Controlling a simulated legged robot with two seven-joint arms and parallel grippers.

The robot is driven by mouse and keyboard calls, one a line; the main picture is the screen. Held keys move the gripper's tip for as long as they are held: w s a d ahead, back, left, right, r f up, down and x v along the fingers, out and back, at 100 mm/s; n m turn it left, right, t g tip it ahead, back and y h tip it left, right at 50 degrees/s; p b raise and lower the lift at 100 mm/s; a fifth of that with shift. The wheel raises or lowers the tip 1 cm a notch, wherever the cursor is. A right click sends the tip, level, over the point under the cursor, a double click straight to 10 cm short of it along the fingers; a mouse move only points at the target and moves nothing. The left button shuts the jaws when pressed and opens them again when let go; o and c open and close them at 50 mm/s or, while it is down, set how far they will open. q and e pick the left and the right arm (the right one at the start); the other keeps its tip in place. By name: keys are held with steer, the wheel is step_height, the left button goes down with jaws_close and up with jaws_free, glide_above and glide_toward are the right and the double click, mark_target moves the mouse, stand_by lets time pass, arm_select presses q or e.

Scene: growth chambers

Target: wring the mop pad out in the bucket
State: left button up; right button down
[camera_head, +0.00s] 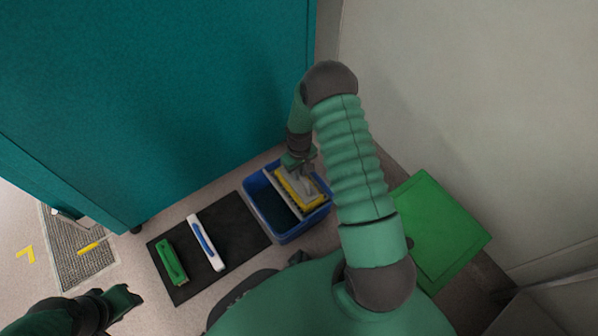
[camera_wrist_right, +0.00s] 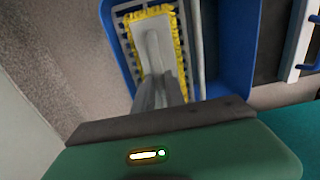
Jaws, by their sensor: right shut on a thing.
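The blue bucket (camera_head: 283,231) stands on the floor in front of the teal cabinet, and it also shows in the right wrist view (camera_wrist_right: 236,62). The mop pad (camera_head: 312,198) has a yellow fringe and a grey holder on top. It lies in the right part of the bucket, over a grating. In the right wrist view the pad (camera_wrist_right: 134,22) lies flat at the bucket's left side. My right gripper (camera_head: 298,163) is above the pad, shut on the grey mop holder (camera_wrist_right: 153,50); its fingertips are partly hidden. My left gripper (camera_head: 128,300) is low at the left, apart from everything, its jaws seemingly parted.
A black mat (camera_head: 228,238) left of the bucket holds a green brush (camera_head: 171,262) and a white-and-blue tool (camera_head: 206,243). A green panel (camera_head: 436,235) lies at right. A grey grate (camera_head: 75,258) with a yellow-handled tool (camera_head: 90,246) is far left. The teal cabinet (camera_head: 150,90) rises behind.

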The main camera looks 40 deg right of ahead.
steer(key=p, duration=0.3)
steer(key=shift+s, duration=0.1)
stand_by(3.9)
step_height(320, 180, up, 13)
steer(key=p, duration=1.1)
steer(key=shift+p, duration=0.4)
